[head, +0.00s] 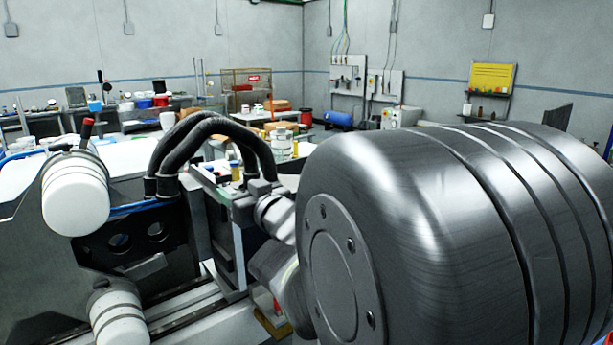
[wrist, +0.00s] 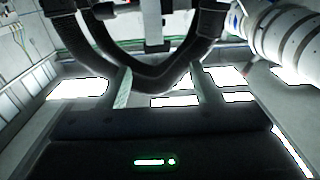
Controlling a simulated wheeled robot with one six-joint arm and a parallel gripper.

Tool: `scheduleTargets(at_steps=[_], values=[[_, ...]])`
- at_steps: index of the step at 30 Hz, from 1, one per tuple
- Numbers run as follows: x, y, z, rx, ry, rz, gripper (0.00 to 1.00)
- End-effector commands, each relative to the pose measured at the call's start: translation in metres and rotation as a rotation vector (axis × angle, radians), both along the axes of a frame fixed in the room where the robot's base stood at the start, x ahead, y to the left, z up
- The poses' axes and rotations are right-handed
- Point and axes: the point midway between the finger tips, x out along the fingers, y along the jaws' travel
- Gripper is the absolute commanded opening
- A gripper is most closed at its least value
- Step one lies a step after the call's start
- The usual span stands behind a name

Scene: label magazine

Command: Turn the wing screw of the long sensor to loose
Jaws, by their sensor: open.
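My gripper (wrist: 160,82) shows in the wrist view as two pale, thin fingers standing apart above a dark body with a green light. In the head view I cannot pick out the gripper's fingers.
A large dark metal cylinder (head: 430,220) fills the head view's right foreground. Black hoses (head: 205,135) arch over a dark plate with round holes (head: 130,240) beside a rail (head: 185,305). Cluttered benches (head: 130,105) and a yellow wall board (head: 492,77) stand farther back.

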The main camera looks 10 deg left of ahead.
Motion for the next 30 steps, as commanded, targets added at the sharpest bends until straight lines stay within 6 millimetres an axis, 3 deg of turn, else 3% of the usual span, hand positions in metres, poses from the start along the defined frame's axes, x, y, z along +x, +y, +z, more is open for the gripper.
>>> scheduleTargets(at_steps=[6,15,28,30], values=[[0.028,0.035,0.0,0.0,0.001,0.002,0.58],[0.056,0.066,0.0,0.0,0.0,0.0,0.58],[0.062,0.074,0.0,-0.001,-0.001,-0.001,0.58],[0.062,0.073,0.0,-0.001,-0.001,-0.001,0.48]])
